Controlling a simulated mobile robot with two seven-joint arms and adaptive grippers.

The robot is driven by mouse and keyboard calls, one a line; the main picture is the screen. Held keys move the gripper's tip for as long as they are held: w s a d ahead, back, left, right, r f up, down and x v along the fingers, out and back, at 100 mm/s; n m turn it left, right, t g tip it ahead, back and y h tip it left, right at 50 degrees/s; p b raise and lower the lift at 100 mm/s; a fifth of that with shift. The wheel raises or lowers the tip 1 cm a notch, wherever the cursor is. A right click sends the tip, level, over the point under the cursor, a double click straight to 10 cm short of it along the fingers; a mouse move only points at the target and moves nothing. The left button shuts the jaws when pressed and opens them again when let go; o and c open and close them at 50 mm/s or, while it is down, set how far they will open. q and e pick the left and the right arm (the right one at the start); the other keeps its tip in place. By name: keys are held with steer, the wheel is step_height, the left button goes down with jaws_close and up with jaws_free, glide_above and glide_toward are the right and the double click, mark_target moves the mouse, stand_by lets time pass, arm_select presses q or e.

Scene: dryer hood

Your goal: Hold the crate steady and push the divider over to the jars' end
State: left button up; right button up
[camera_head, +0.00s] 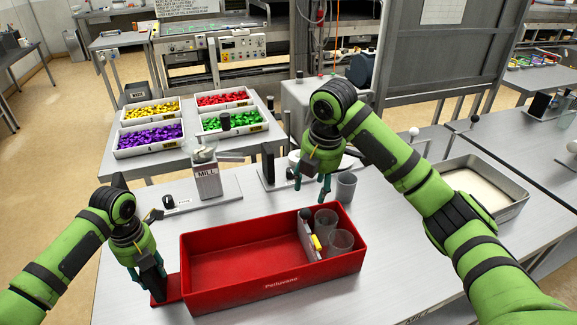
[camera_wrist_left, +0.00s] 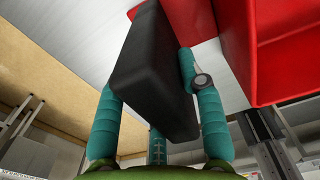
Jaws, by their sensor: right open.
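The red crate (camera_head: 235,265) stands on the bench. The grey divider (camera_head: 304,237) is upright across it towards the right, with a dark knob and a yellow part on it. Two clear jars (camera_head: 340,243) stand right of the divider, close to it. My left gripper (camera_head: 151,280) is at the crate's left end, its teal fingers closed around a black upright block (camera_wrist_left: 155,70) on a red tab (camera_head: 172,290) beside the crate. My right gripper (camera_head: 312,186) is open and empty, pointing down above the crate's back edge, apart from the divider.
A clear cup (camera_head: 346,187) stands behind the crate's back right corner. A box marked MILL (camera_head: 206,176) stands behind the crate. A metal tray of pale powder (camera_head: 475,190) lies at right. Bins of coloured pieces (camera_head: 150,140) are on the back table. The crate's left compartment looks empty.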

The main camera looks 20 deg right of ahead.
arm_select(q)
steer(key=o, duration=0.4)
steer(key=shift+f, duration=0.15)
steer(key=shift+w, duration=0.2)
